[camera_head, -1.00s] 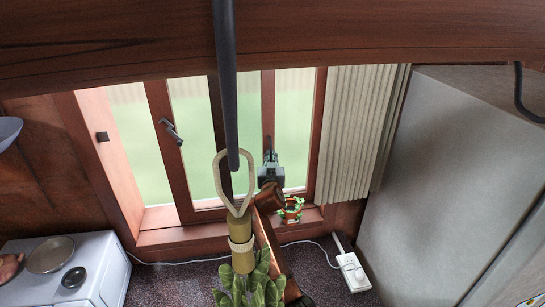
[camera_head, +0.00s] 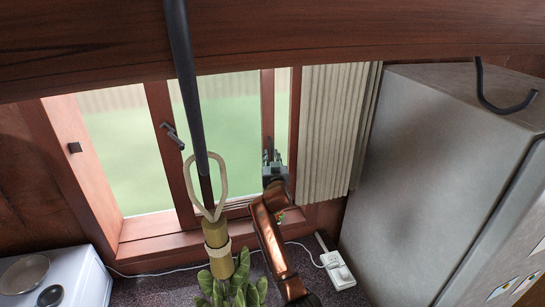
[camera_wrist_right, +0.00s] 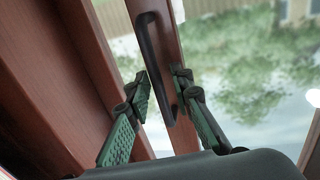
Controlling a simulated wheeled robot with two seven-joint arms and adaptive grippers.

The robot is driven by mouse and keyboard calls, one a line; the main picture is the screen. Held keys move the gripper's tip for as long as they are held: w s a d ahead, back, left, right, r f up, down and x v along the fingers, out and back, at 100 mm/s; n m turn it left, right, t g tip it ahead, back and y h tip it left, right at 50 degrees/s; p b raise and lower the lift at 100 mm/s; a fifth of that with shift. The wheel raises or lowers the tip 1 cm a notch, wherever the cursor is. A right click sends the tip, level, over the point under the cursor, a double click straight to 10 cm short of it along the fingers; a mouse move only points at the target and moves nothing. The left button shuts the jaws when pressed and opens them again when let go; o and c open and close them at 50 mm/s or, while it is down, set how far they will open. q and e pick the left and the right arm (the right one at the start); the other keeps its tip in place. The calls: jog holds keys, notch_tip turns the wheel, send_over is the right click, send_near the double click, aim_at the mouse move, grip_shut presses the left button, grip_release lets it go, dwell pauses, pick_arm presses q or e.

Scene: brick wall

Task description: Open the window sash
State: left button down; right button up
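The window sash (camera_head: 267,110), a red-brown wooden upright with glass beside it, stands in the window in the head view. A second upright (camera_head: 157,105), further left, carries a grey lever handle (camera_head: 172,135). My right gripper (camera_head: 275,165) is at the right-hand upright. In the right wrist view, my right gripper (camera_wrist_right: 163,82) has its green-padded fingers apart, one on either side of a dark bar handle (camera_wrist_right: 150,48) on the sash upright. Firm contact cannot be made out. My left gripper is not in view.
A pleated curtain (camera_head: 330,130) and a grey fridge (camera_head: 440,160) stand at the right. A white stove (camera_head: 85,275) is at the lower left.

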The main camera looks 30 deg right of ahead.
jog(key=shift+s+d, duration=0.1)
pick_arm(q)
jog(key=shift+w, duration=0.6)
pick_arm(e)
jog(key=v, duration=1.2)
jog(key=shift+c, duration=0.3)
